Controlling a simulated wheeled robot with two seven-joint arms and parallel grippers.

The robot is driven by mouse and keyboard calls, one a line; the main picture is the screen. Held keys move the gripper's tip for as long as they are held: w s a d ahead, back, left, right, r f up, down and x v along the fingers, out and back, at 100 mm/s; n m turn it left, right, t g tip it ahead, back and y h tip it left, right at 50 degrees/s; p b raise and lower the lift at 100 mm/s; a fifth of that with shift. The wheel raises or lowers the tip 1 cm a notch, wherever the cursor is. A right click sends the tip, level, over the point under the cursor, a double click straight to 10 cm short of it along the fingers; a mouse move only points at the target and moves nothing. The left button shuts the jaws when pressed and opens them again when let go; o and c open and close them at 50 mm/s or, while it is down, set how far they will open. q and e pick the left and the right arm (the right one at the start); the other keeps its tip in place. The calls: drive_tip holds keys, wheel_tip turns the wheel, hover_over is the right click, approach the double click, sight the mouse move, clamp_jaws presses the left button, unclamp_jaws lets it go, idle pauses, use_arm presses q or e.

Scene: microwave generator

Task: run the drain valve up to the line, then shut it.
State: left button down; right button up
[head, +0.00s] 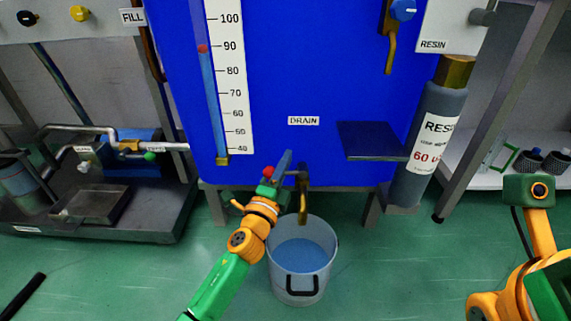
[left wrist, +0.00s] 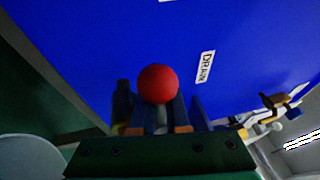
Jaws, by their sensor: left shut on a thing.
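The brass drain valve (head: 303,196) hangs under the blue tank below its DRAIN label (head: 303,121), over the bucket. My left gripper (head: 277,178) is at the valve's left side, shut on its red-knobbed handle; the red knob (left wrist: 158,84) sits between the fingers in the left wrist view. The clear bucket (head: 330,270) stands on the floor below, with blue liquid (head: 301,254) inside. I cannot make out a line on it or a falling stream. My right arm's dark green end (head: 540,189) is at the right; its fingertips are not distinguishable.
A gauge tube (head: 212,95) on the tank shows blue to about the red marker (head: 203,48) near 90. A blue shelf (head: 370,141) juts out right of the valve, beside the grey RESIN cylinder (head: 412,160). A dark bench (head: 150,220) stands left. Floor around the bucket is clear.

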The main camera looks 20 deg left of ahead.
use_arm(q)
drive_tip(key=shift+f, duration=0.1)
drive_tip(key=c, duration=0.9)
unclamp_jaws()
drive_tip(key=s, duration=0.2)
drive_tip(key=s+f, duration=0.1)
drive_tip(key=s, duration=0.1)
drive_tip(key=s+p, duration=0.1)
drive_tip(key=s, duration=0.2)
drive_tip(key=shift+a+f, duration=0.15)
drive_tip(key=shift+a, duration=0.05)
